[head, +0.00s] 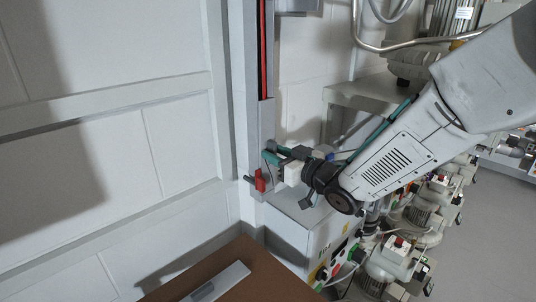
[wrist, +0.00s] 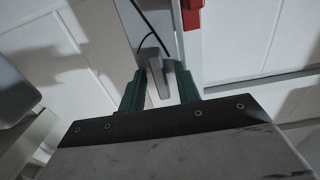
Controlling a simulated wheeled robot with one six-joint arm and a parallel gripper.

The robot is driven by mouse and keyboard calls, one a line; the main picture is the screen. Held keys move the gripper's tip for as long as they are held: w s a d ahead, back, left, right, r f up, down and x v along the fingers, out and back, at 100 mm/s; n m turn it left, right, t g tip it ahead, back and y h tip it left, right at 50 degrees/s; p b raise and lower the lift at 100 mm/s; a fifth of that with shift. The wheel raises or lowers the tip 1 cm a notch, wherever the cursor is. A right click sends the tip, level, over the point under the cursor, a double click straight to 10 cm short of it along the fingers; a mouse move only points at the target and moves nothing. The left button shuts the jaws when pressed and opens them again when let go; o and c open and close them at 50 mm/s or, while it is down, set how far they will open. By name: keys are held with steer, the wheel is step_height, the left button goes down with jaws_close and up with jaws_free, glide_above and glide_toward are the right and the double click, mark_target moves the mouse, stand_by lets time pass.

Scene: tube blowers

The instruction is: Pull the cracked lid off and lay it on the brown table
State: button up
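A grey lid (head: 260,128) covers the lower part of the upright wall duct. It also shows in the wrist view (wrist: 133,42), with a thin dark curved line on it that may be the crack. A grey grip block (wrist: 155,74) stands out from it. My gripper (wrist: 160,72) has green fingers on either side of this block, with gaps visible; I cannot see contact. My gripper (head: 270,156) also shows against the lid in the head view. The brown table (head: 262,281) is at the bottom, with a light grey plate (head: 231,277) lying on it.
A red lever (head: 260,181) is beside my gripper; it also shows in the wrist view (wrist: 192,14). Red cable (head: 263,50) runs in the open duct above. A white control box (head: 290,234) stands below my gripper, with several pumps at its right. Bare table lies around the plate.

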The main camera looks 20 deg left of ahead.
jaws_close()
steer(key=shift+d, duration=0.1)
steer(key=shift+v, duration=3)
